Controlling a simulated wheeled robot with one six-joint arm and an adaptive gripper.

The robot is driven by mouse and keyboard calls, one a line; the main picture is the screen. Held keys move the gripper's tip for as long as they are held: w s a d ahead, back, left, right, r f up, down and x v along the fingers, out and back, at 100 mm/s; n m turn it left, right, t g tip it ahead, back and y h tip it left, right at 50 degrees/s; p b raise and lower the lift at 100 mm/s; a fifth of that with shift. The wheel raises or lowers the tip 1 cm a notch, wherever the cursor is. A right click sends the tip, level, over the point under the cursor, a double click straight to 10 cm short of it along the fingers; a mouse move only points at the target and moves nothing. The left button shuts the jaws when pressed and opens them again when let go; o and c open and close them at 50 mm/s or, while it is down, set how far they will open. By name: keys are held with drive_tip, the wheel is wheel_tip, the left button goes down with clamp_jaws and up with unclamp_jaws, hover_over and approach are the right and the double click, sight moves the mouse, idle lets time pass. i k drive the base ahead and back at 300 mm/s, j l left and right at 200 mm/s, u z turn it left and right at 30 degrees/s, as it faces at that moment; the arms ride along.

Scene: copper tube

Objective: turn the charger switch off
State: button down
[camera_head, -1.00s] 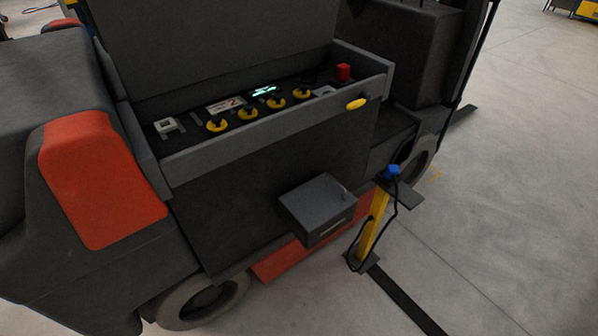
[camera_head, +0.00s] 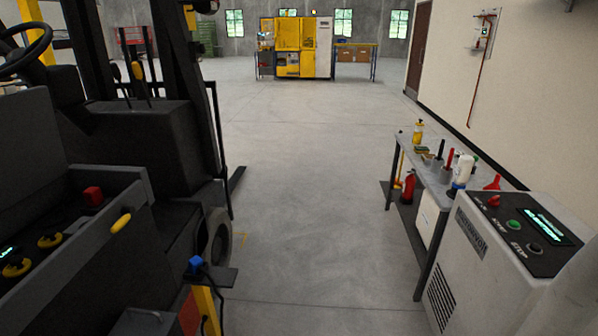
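A light grey cabinet (camera_head: 462,259) with a vent and a dark sloped top panel stands at the lower right. It looks like the charger, but its label is too small to read. The panel has a red knob (camera_head: 494,201), a green button (camera_head: 513,225), a dark round button (camera_head: 534,248) and a lit green display (camera_head: 545,226). I cannot tell which of these is the switch or its position. My gripper is not in view.
A dark forklift (camera_head: 140,150) fills the left side. A yellow post (camera_head: 207,308) with a blue connector (camera_head: 195,264) stands beside it. A bench (camera_head: 433,177) with bottles and tools is behind the cabinet, a red extinguisher (camera_head: 408,187) near it. The floor between (camera_head: 310,200) is clear.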

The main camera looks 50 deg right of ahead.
sight(492, 201)
drive_tip(key=z, duration=0.45)
drive_tip(key=k+z, duration=0.1)
drive_tip(key=z, duration=0.4)
drive_tip(key=l+z, duration=0.1)
drive_tip(key=z, duration=0.35)
drive_tip(key=k+z, duration=0.1)
drive_tip(key=z, duration=0.4)
drive_tip(key=l+z, duration=0.15)
drive_tip(key=z, duration=0.3)
